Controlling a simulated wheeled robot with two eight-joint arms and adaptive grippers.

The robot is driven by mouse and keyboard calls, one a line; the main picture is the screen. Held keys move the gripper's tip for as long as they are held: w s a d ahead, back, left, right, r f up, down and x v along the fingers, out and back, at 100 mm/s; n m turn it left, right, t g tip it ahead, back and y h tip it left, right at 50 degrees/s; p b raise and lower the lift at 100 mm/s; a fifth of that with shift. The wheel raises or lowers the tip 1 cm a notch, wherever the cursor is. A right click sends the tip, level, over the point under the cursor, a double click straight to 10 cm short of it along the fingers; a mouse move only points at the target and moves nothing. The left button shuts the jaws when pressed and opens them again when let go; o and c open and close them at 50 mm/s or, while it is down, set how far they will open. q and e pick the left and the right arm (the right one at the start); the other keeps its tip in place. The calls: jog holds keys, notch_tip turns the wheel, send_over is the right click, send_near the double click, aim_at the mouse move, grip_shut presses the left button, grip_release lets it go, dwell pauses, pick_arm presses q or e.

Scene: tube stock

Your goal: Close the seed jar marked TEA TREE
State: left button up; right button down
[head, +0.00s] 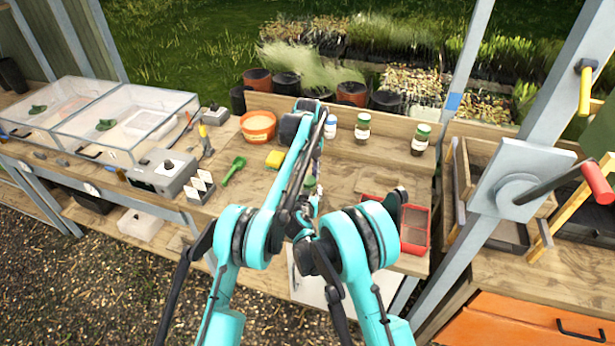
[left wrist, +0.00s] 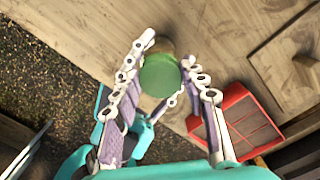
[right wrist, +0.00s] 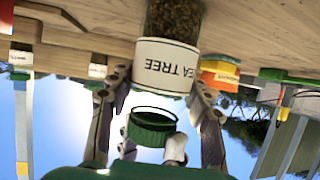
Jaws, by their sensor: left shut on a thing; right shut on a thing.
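The seed jar marked TEA TREE (right wrist: 165,65) appears upside down in the right wrist view, with dark seeds behind its label. My right gripper (right wrist: 160,84) is shut around its labelled body. A green lid (right wrist: 152,128) shows beyond the label end of the jar; a narrow light band lies between them, and I cannot tell whether they touch. In the left wrist view my left gripper (left wrist: 168,58) is shut on the green lid (left wrist: 160,76), seen from above. A brownish round part shows just behind it. In the head view my arms hide most of the jar and both grippers.
Several lidded jars stand at the back of the bench, one with a green lid (head: 421,140). A red tray (head: 416,229) lies at the right. An orange bowl (head: 258,126), yellow sponge (head: 274,159) and green scoop (head: 234,170) lie to the left. Bare wood lies behind my arms.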

pick_arm(q)
jog(key=m, duration=0.4)
jog(key=shift+d+m, duration=0.1)
jog(key=shift+m, duration=0.2)
jog(key=m, duration=0.3)
jog(key=shift+m, duration=0.3)
jog(key=o, duration=0.7)
jog(key=shift+r, duration=2.25)
jog(key=shift+c, duration=0.4)
